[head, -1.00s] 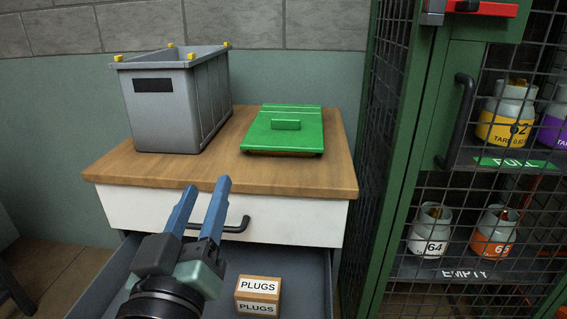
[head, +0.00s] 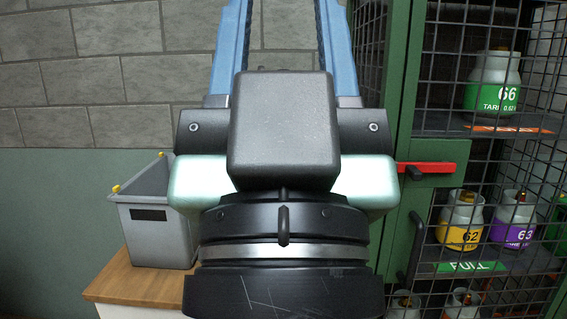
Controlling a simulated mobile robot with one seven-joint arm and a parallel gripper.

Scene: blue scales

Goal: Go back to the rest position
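My gripper (head: 284,45) fills the middle of the head view, raised in front of the camera and pointing up. Its two blue fingers stand wide apart, with only wall visible between them. The fingertips reach the top edge of the picture or run past it. Nothing shows held in the part that I see.
A grey bin (head: 158,225) with yellow corners stands on the wooden top (head: 140,290) of a cabinet at lower left. At right is a green mesh cage (head: 399,130) with a red latch (head: 430,168) and several gas canisters on its shelves. My gripper hides the middle.

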